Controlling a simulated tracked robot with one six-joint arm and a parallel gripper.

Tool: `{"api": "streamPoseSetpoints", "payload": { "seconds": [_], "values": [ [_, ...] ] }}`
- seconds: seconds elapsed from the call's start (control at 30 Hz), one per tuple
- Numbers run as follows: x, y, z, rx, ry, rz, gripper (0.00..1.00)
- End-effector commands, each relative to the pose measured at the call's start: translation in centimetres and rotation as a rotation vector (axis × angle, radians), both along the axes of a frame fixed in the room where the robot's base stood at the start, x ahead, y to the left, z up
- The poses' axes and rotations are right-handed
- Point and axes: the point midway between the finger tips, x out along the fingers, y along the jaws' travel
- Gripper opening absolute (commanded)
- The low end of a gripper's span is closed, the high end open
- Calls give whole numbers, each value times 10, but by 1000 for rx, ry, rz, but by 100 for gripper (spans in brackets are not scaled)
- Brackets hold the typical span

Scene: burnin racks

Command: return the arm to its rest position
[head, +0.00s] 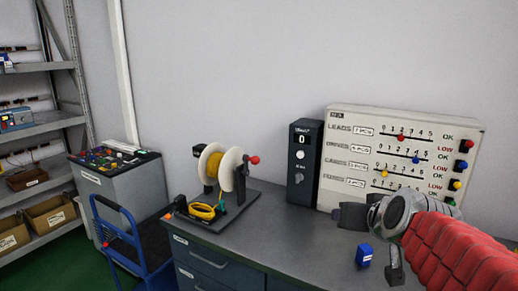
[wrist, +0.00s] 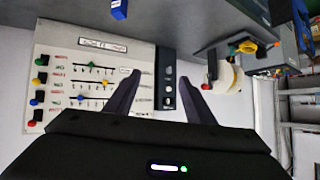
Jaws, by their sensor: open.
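My arm, in a red ribbed sleeve (head: 455,250), reaches in from the right edge in the head view. My gripper (head: 352,217) is at its end, above the right part of the grey bench (head: 290,222), in front of the white panel (head: 400,122). In the wrist view my gripper (wrist: 164,98) has its two dark fingers spread apart with nothing between them. That view is upside down; the dark counter box (wrist: 168,60) shows beyond the gap between the fingers. A small blue box (head: 364,255) lies on the bench below my gripper.
The bench also holds the dark counter box (head: 303,160) and a spool winder (head: 222,170) with a yellow coil (head: 203,210). A blue cart (head: 130,240), a grey cabinet (head: 118,180) and shelving (head: 40,130) stand left. The bench between winder and blue box is clear.

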Motion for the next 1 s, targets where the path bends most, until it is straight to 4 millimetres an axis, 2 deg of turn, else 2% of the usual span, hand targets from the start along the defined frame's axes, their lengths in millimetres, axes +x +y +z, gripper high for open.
{"api": "streamPoseSetpoints", "payload": {
  "seconds": [0.03,0.2,0.4,0.5,0.63,1.0],
  "values": [
    [-19,14,-11,-1,44,31,49],
    [-85,43,-56,-15,215,97,49],
    [-161,55,-103,-56,405,128,49],
    [-185,55,-118,-74,464,129,49],
    [-197,55,-125,-85,496,126,49],
    [-197,54,-125,-84,496,126,49]
  ]
}}
